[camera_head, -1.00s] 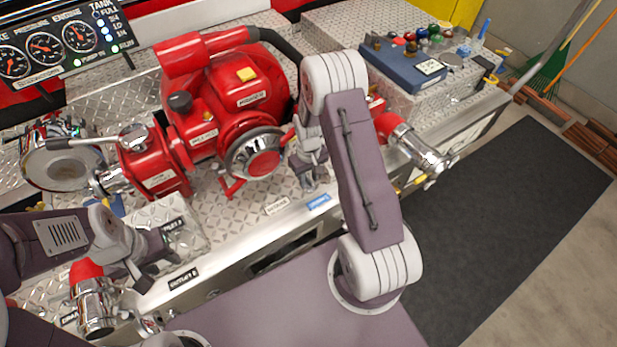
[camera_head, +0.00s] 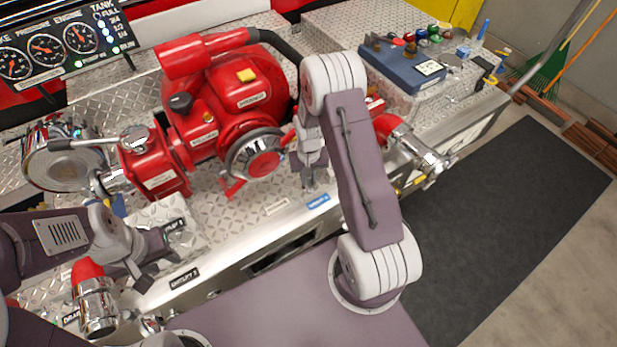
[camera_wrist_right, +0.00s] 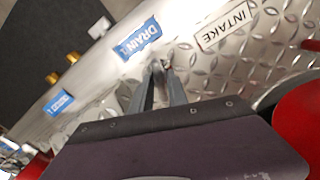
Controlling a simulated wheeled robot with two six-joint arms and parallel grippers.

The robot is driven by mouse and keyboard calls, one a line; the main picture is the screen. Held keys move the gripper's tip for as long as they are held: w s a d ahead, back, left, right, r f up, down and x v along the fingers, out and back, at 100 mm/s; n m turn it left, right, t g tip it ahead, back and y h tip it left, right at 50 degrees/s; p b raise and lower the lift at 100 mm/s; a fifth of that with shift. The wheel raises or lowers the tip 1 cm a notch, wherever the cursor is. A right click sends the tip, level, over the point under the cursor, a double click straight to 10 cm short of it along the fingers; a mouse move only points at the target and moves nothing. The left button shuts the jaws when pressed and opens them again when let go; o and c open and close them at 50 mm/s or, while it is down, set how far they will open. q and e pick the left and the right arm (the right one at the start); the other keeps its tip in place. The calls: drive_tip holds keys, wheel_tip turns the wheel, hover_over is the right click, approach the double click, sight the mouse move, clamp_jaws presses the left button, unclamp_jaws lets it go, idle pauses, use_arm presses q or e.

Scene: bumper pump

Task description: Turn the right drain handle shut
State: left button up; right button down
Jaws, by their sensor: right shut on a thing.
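My right gripper (camera_head: 308,184) points down at the diamond-plate deck, just behind the front rail, near a blue label (camera_head: 318,201). In the right wrist view its two fingers (camera_wrist_right: 161,72) come together beside the blue drain label (camera_wrist_right: 137,39). They are shut on a small metallic piece, apparently the drain handle (camera_wrist_right: 167,64), mostly hidden between the fingertips. How far the handle is turned cannot be told. My left gripper (camera_head: 158,262) is open and empty above the front rail at the left, near a red-capped chrome fitting (camera_head: 97,303).
The red pump (camera_head: 228,95) with its chrome-rimmed cap (camera_head: 256,155) stands close to the left of my right gripper. A red-and-chrome outlet (camera_head: 410,143) is to the right. An intake label (camera_wrist_right: 223,27) lies on the deck. A dark mat (camera_head: 510,210) covers the floor.

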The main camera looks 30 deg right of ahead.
drive_tip(key=m, duration=0.3)
drive_tip(key=shift+r+m, duration=0.1)
drive_tip(key=shift+m, duration=0.3)
drive_tip(key=m, duration=0.3)
drive_tip(key=shift+m+p, duration=0.3)
drive_tip(key=shift+p, duration=0.1)
drive_tip(key=m, duration=0.5)
drive_tip(key=shift+m, duration=0.7)
drive_tip(key=c, duration=1.5)
unclamp_jaws()
